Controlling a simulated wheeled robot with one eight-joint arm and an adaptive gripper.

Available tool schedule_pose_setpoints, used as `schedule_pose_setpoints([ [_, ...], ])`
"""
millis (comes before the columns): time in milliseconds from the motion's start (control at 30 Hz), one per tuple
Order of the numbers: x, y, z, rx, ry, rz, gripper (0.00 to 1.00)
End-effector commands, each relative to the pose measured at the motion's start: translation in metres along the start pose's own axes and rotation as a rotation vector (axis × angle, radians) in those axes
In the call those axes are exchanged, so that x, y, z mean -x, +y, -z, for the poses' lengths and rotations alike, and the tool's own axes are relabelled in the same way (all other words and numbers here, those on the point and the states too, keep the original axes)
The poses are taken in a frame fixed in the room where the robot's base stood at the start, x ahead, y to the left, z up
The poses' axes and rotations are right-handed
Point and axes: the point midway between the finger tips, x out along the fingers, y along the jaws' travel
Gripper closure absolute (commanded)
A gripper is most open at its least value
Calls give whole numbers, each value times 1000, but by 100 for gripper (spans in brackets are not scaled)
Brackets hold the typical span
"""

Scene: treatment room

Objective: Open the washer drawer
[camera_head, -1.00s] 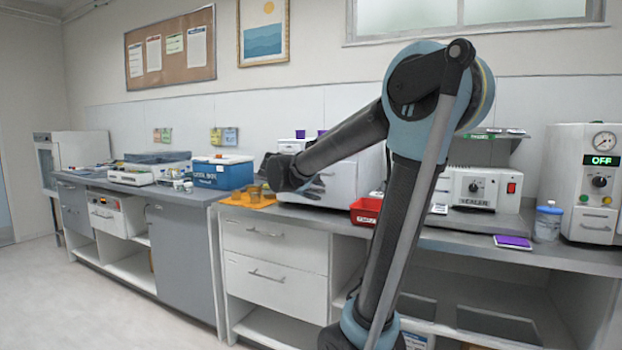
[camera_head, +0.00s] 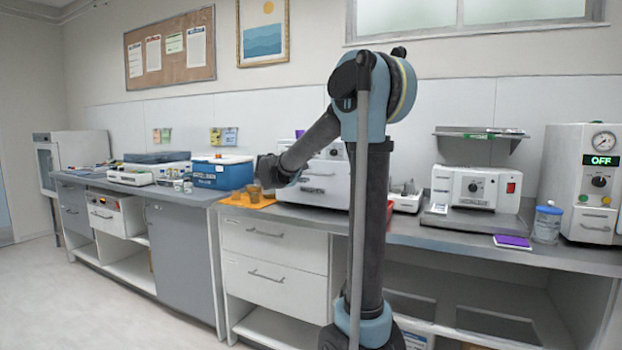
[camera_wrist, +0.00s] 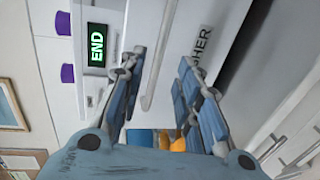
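The washer (camera_head: 327,188) is a white machine on the counter, partly hidden behind my arm. In the wrist view its front carries a green END display (camera_wrist: 97,45) and a label ending in "HER". The drawer's long pale bar handle (camera_wrist: 158,60) runs along the front there, and the drawer looks shut. My gripper (camera_wrist: 162,62) is open, its two blue-grey fingers apart. The handle shows in the gap between the fingers, but I cannot tell how far off it is. In the head view my gripper (camera_head: 270,172) is left of the washer front, above the orange mat.
An orange mat (camera_head: 235,200) with an amber cup (camera_head: 254,194) lies below my gripper. A blue cool box (camera_head: 222,174) stands to its left. White cabinet drawers (camera_head: 273,248) are below the counter. A white sealer (camera_head: 476,187) stands to the right.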

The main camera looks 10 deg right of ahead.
Motion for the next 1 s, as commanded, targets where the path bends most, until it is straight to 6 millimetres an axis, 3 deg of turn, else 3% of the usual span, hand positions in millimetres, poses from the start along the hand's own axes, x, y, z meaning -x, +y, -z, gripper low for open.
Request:
schedule_pose_setpoints([
  [300,-57,0,-1,0,-3,0,69],
  [500,-81,0,0,0,-1,0,69],
  [967,-91,0,-1,0,-1,0,69],
  [1000,-91,0,-1,0,-1,0,76],
])
